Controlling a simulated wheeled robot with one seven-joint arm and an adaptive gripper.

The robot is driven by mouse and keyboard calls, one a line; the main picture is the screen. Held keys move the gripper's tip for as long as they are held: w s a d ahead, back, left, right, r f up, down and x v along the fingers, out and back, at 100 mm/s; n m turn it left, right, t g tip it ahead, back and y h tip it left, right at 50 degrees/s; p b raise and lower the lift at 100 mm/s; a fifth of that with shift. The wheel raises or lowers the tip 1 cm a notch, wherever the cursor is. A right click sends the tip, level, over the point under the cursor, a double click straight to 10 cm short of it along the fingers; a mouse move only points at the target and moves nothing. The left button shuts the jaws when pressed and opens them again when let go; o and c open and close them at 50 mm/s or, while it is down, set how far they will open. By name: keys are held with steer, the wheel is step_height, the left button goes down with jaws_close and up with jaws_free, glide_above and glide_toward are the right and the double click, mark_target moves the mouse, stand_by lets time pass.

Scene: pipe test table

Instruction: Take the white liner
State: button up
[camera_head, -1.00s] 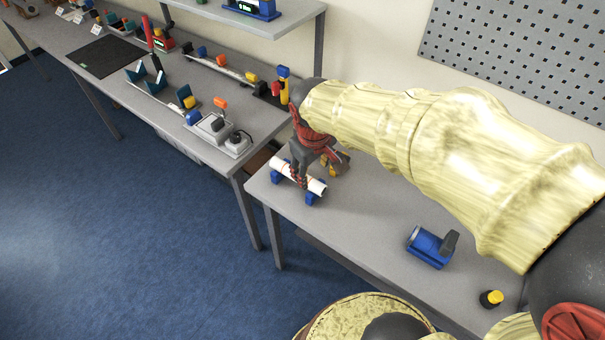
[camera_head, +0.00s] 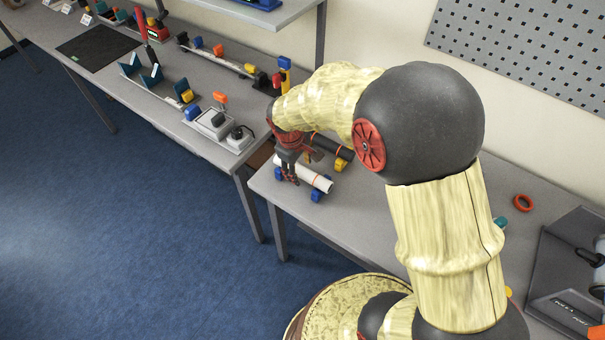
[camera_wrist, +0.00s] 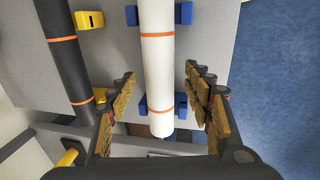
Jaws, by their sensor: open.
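The white liner (camera_wrist: 158,70) is a white tube with orange bands, resting on blue supports (camera_wrist: 161,103). In the head view the white liner (camera_head: 312,177) lies near the left end of the nearer table. My gripper (camera_wrist: 163,105) is open in the wrist view, with one finger on each side of the liner near one end and visible gaps between. In the head view my gripper (camera_head: 289,176) is over that left end of the liner. Whether the fingers reach down to the liner's height is hard to tell.
A black pipe (camera_wrist: 69,60) with orange bands lies parallel to the liner on yellow supports (camera_wrist: 90,19). Another table (camera_head: 190,80) with fixtures stands to the left. An orange ring (camera_head: 523,202) lies to the right. Blue floor is open in front.

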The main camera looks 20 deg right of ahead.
steer(key=shift+w+d+f, duration=0.1)
steer(key=shift+f, duration=0.4)
steer(key=shift+c, duration=0.8)
steer(key=c, duration=1.1)
steer(key=shift+r, duration=0.1)
